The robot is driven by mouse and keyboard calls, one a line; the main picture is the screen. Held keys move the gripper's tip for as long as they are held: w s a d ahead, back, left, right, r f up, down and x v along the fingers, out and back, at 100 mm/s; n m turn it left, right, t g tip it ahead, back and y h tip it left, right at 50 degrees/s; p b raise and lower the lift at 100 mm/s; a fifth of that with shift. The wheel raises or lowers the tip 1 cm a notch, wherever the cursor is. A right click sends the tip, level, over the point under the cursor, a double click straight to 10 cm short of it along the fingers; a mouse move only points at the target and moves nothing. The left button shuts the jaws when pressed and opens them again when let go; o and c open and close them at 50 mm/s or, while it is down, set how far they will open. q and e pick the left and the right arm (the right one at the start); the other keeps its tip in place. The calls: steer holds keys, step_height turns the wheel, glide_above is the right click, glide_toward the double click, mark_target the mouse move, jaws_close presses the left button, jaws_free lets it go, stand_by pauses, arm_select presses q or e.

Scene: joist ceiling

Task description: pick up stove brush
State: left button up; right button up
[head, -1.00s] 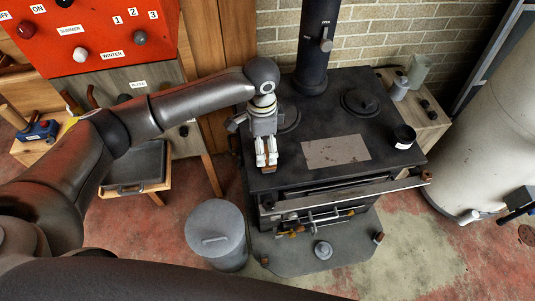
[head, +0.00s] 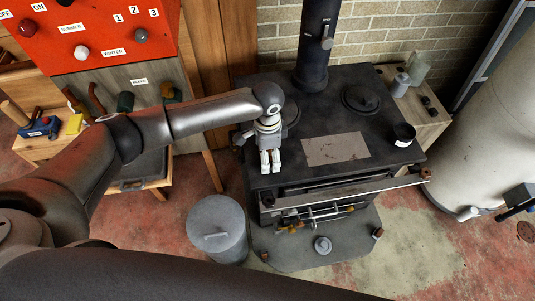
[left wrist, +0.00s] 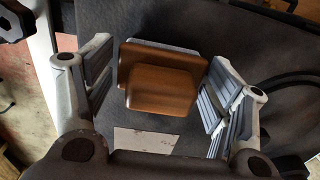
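A brown wooden block with a stepped shape, likely the stove brush (left wrist: 160,90), shows between the fingers of my left gripper in the left wrist view. A grey strip runs along its far edge. Small gaps show between the block and both finger pads. In the head view my left gripper (head: 270,162) points down over the left front part of the black stove top (head: 320,110), and the block cannot be made out there. My right gripper is not in view.
A pale plate (head: 336,149) and a dark cup (head: 404,135) are on the stove top. A rail (head: 345,193) crosses the stove's front. A grey lidded bucket (head: 216,230) stands on the floor at the left front. The stove pipe (head: 316,45) rises behind.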

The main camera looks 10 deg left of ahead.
arm_select(q)
steer(key=c, duration=0.5)
steer(key=shift+c, duration=0.5)
steer(key=shift+w+r+b, duration=0.1)
steer(key=shift+r+b, duration=0.2)
steer(key=shift+r, duration=0.35)
steer(key=s+d+r+b, duration=0.2)
steer(key=s+d+r, duration=0.7)
steer(key=d+r, duration=0.2)
steer(key=shift+r, duration=0.4)
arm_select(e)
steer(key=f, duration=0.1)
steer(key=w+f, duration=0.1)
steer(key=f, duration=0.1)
arm_select(q)
steer(key=shift+w, duration=0.1)
